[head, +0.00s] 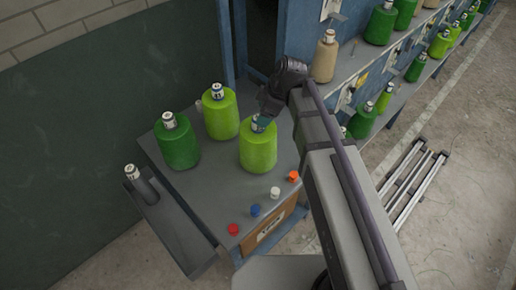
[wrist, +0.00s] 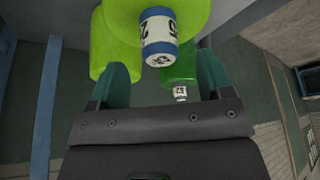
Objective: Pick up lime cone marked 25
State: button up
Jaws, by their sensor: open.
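A lime cone (head: 258,150) stands upright on the grey table, with my gripper (head: 264,119) at its tube top. In the wrist view a lime cone (wrist: 185,14) shows upside down, its white and blue tube (wrist: 159,38) carrying the digits 2 and 5. The tube lies just ahead of my open fingers (wrist: 162,82), which hold nothing. A second lime cone (head: 221,119) stands behind and to the left; its label is too small to read. A lime body also shows at the left of the wrist view (wrist: 103,50), partly hidden by a finger.
A dark green cone (head: 178,147) stands at the table's left. Red (head: 233,229), blue (head: 255,210), white (head: 275,193) and orange (head: 293,176) caps line the front edge. A side tray (head: 178,232) holds a tube. Shelves with several cones stand at the right.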

aim_at(258, 141)
jog(key=b+x, duration=0.4)
jog(key=x, duration=0.1)
jog(key=shift+f, duration=0.1)
jog(key=shift+r, duration=0.25)
grip_shut()
dwell(0.3)
